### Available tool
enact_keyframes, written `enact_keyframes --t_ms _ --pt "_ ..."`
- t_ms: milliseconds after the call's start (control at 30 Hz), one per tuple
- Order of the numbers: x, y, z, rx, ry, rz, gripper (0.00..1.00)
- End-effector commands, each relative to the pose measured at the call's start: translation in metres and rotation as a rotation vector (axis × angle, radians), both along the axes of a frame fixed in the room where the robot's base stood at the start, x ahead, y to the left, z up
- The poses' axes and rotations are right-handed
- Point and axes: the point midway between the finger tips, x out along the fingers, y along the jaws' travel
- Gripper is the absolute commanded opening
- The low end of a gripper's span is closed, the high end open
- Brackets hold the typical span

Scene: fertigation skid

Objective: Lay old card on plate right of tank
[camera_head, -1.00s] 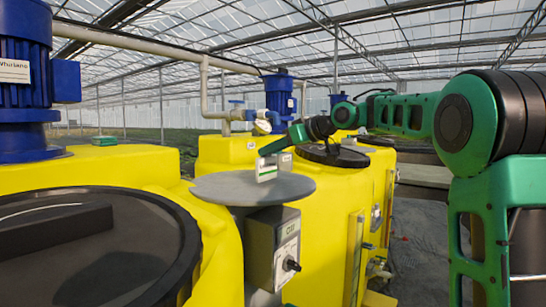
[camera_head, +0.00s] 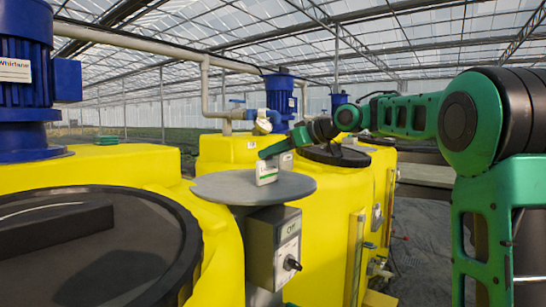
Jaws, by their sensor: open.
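A small white card (camera_head: 266,174) with a green band stands near upright over the round grey plate (camera_head: 225,188); its lower edge appears to meet the plate. The plate is right of the near yellow tank (camera_head: 215,240). My gripper (camera_head: 272,156) is open, just above and around the card's top edge. A green finger shows at the left and a grey part behind the card. I cannot tell whether a finger still touches the card.
A grey switch box (camera_head: 273,247) with a black knob hangs below the plate. A black lid (camera_head: 90,250) and a blue motor (camera_head: 28,80) top the near tank. A small green stack (camera_head: 105,140) lies on it. More yellow tanks (camera_head: 335,205) stand behind.

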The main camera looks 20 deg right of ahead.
Motion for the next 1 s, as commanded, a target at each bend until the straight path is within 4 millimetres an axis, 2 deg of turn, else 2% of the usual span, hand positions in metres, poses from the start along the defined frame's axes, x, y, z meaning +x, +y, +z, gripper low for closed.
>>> enact_keyframes --t_ms 400,533,700,1000 --pt "-0.058 -0.044 0.031 -0.001 -0.002 -0.007 0.43" --pt "-0.072 -0.054 0.038 -0.001 -0.002 -0.004 0.43" --pt "-0.083 -0.061 0.043 -0.001 -0.001 -0.003 0.43" --pt "-0.085 -0.062 0.043 0.0 0.002 -0.005 0.43"
